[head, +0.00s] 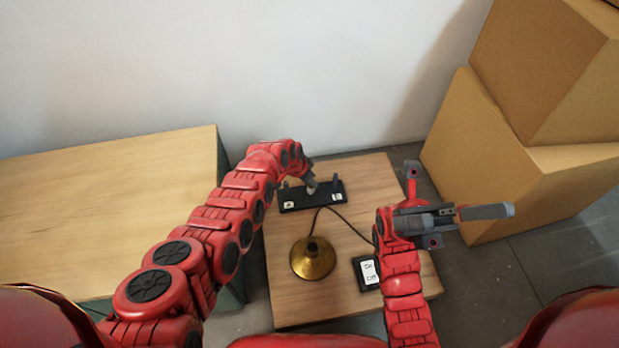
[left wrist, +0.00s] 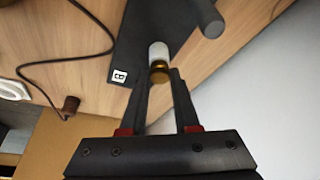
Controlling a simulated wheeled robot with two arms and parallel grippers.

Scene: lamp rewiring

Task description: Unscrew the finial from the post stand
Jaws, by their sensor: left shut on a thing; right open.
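The post stand (head: 323,198) is a black plate with small A and B labels and dark uprights, at the back of the small wooden table in the head view. In the left wrist view the stand (left wrist: 140,38) carries a white post (left wrist: 158,52) topped by a brass finial (left wrist: 160,75). My left gripper (left wrist: 161,73) is shut on the finial, one finger on each side. In the head view the left gripper (head: 309,184) reaches the stand; the finial is too small to make out there. My right gripper (head: 482,212) is open and empty, right of the table, away from the stand.
A brass lamp base (head: 313,259) with a dark cord stands mid-table. A black On/Off switch box (head: 367,273) lies at its right. Cardboard boxes (head: 510,160) stand at the right, a larger wooden table (head: 110,200) at the left, and a white wall behind.

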